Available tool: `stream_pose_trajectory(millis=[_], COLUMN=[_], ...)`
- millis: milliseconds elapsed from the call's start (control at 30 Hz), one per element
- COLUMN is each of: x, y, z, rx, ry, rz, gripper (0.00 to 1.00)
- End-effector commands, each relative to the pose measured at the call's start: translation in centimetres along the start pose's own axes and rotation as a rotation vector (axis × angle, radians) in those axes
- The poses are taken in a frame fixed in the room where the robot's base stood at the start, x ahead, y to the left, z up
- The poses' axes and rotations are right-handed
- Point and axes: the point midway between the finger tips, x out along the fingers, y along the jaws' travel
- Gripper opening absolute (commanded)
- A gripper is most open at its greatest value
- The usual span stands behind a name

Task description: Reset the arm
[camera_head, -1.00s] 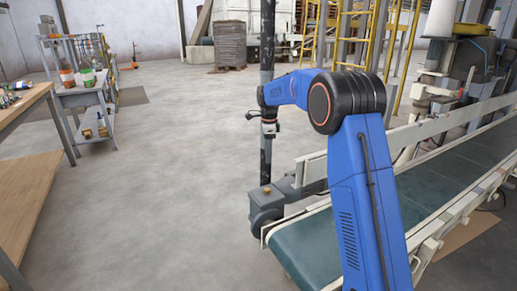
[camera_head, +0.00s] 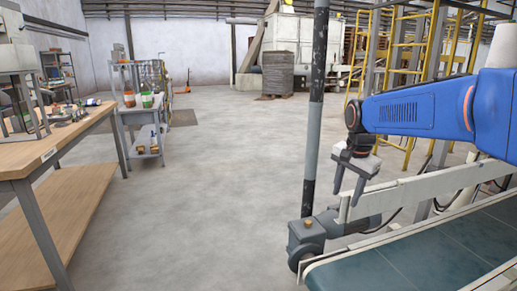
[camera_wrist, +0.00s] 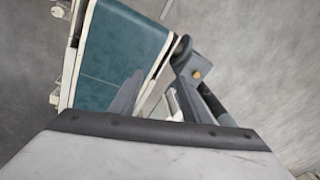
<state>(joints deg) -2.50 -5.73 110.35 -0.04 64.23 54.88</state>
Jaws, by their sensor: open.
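My gripper (camera_head: 347,195) hangs at the end of my blue arm, right of centre in the head view. Its two fingers point down and are apart, with nothing between them. It is above the near end of the conveyor and its motor, in front of the dark post. In the wrist view, my gripper's fingers (camera_wrist: 155,100) show over the conveyor's end, partly hidden by the pale housing at the bottom.
The conveyor (camera_head: 420,255) with a green belt fills the lower right, its grey motor (camera_head: 307,240) at the end. A dark post (camera_head: 316,110) stands behind. A wooden workbench (camera_head: 55,150) and a shelf cart (camera_head: 142,115) stand left. The floor between is clear.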

Motion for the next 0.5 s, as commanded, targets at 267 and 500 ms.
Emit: stream_pose_trajectory(millis=[267, 500], x=[-1.8, -1.8], y=[7.4, 13.6], z=[4.6, 8.6], rx=[-0.238, -0.448], ry=[0.043, 0.087], rz=[-0.043, -0.069], gripper=[0.43, 0.43])
